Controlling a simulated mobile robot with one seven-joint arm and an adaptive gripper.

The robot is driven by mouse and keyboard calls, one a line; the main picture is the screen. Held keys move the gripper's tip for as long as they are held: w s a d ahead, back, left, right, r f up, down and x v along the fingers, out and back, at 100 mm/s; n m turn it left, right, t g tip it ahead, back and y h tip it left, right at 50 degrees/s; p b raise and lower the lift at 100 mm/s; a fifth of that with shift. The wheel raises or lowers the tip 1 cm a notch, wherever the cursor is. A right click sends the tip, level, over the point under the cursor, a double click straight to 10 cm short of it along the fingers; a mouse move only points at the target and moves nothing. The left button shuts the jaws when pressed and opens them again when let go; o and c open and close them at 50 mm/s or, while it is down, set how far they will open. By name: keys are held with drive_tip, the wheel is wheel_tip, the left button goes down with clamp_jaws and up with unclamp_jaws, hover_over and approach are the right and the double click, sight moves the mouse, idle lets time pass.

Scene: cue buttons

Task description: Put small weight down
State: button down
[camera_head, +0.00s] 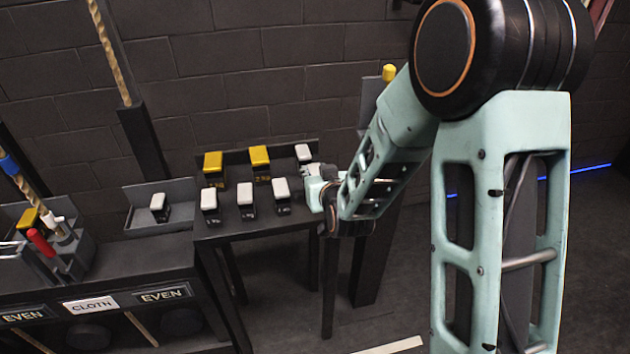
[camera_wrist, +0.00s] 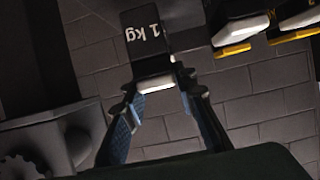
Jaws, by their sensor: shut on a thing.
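A small dark weight marked "1 kg" (camera_wrist: 145,28) with a white top fills the upper middle of the wrist view, upside down in the picture. My gripper (camera_wrist: 157,86) is shut on its white top, one finger on each side. In the head view my gripper (camera_head: 315,174) is at the right end of the weight table (camera_head: 222,236), and the white-topped weight (camera_head: 304,153) shows just beyond it. I cannot tell whether its base touches the table.
Several white-topped weights (camera_head: 247,193) stand in the front row, with two yellow-topped weights (camera_head: 260,157) behind. Another white-topped weight (camera_head: 159,202) sits in a tray (camera_head: 137,213) to the left. A console with CLOTH and EVEN labels (camera_head: 90,303) stands farther left.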

drive_tip(key=shift+w+a+f, duration=0.1)
drive_tip(key=shift+f, duration=1.1)
drive_tip(key=shift+f+b, duration=0.15)
drive_tip(key=shift+b, duration=0.15)
drive_tip(key=c, duration=1.6)
unclamp_jaws()
drive_tip(key=shift+f, duration=0.1)
drive_tip(key=shift+r+p, duration=0.2)
drive_tip(key=shift+p, duration=0.1)
drive_tip(key=p+v, duration=0.2)
drive_tip(key=v, duration=0.4)
drive_tip(key=shift+s+r+p, duration=0.2)
drive_tip(key=shift+s+p, duration=0.05)
drive_tip(key=shift+p, duration=0.1)
drive_tip(key=shift+p, duration=0.5)
